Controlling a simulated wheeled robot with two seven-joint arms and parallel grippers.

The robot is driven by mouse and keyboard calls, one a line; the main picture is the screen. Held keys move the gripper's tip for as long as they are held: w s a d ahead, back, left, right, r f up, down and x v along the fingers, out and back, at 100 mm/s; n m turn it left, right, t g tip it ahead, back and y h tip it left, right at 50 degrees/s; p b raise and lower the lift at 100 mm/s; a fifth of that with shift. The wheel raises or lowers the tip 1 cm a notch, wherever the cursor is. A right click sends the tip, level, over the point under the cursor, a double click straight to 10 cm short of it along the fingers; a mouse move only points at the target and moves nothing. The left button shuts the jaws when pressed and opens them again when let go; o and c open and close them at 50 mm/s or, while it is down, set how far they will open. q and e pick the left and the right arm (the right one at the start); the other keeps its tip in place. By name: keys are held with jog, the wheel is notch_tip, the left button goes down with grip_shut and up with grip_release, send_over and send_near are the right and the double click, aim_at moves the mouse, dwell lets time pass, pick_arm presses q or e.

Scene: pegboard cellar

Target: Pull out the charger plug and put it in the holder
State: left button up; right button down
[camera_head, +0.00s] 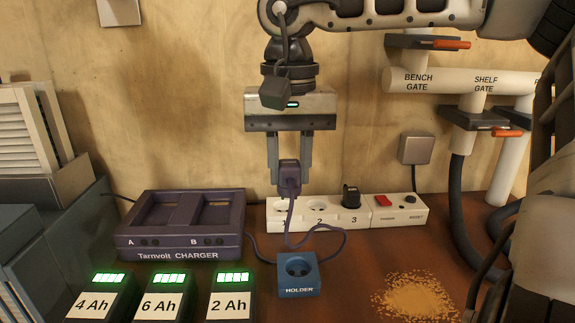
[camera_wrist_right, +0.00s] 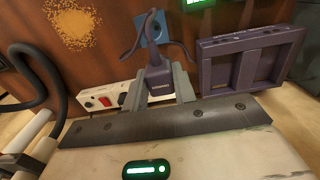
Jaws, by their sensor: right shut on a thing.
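The purple charger plug (camera_head: 289,178) is held between the fingers of my right gripper (camera_head: 290,172), above the left end of the white power strip (camera_head: 335,215). It looks clear of the strip, and its purple cord hangs down in front. The plug also shows in the right wrist view (camera_wrist_right: 158,78), between the fingers. The blue holder (camera_head: 297,274) stands on the bench in front of the strip, with its round socket showing empty. It also shows in the right wrist view (camera_wrist_right: 153,28), beyond the plug. My left gripper is not in view.
The purple Tarnvolt charger (camera_head: 180,225) stands left of the strip. Several batteries with green lights, such as the 2 Ah one (camera_head: 231,296), line the front. A black plug (camera_head: 351,196) sits in socket 3. Sawdust (camera_head: 415,296) lies at right, near hoses and pipes.

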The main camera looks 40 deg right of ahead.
jog(key=shift+s+a+r, duration=0.1)
jog(key=shift+s+a, duration=0.05)
jog(key=shift+s, duration=0.05)
jog(key=shift+f, duration=0.2)
notch_tip(320, 180, down, 6)
jog(key=s+b, duration=0.2)
jog(key=b, duration=0.3)
jog(key=shift+s+a, duration=0.15)
dwell(0.4)
